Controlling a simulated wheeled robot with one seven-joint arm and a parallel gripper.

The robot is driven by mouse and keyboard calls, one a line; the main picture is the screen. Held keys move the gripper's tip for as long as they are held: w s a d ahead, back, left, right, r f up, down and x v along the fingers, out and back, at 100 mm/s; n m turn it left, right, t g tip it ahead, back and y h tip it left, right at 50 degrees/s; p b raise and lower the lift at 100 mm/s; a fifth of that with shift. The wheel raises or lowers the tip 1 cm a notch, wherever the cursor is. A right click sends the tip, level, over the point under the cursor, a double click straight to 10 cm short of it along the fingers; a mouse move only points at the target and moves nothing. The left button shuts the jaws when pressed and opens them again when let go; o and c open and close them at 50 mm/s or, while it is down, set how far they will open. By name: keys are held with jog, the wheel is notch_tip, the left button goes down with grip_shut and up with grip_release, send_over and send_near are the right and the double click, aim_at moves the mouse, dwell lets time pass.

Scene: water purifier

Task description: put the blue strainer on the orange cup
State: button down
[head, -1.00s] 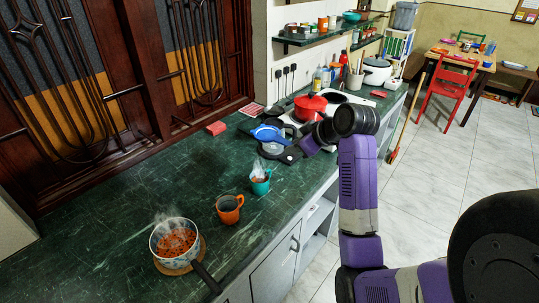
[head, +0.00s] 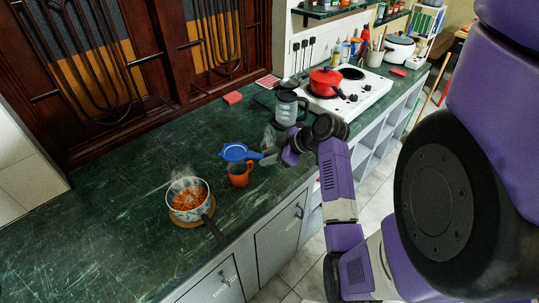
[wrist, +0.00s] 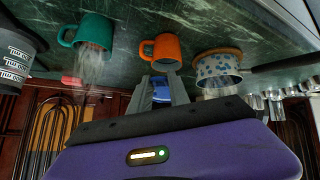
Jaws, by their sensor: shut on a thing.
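The blue strainer (head: 235,152) is held out to the left of my gripper (head: 267,158). In the head view it overlaps the far rim of the orange cup (head: 239,178); I cannot tell whether they touch. In the wrist view, which is upside down, a blue part of the strainer (wrist: 161,93) lies between the two fingers of my gripper (wrist: 162,90), which are shut on it. The orange cup (wrist: 165,48) stands upright on the counter, just beyond the fingertips there.
A steaming saucepan (head: 188,207) stands left of the cup, its handle pointing to the front edge. A teal cup (wrist: 96,30) steams on the orange cup's other side, mostly hidden in the head view. A grey jug (head: 289,109) and red pot (head: 325,82) are behind. The left counter is clear.

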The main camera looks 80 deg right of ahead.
jog(key=shift+d+f+b, duration=0.1)
jog(key=shift+f+b, duration=2.3)
jog(key=shift+f, duration=1.3)
jog(key=c, duration=1.1)
grip_release()
jog(key=shift+c, duration=0.2)
jog(key=o, duration=0.5)
jog(key=shift+c, duration=0.2)
jog(key=shift+r, duration=0.15)
notch_tip(320, 180, up, 7)
jog(key=p, duration=0.5)
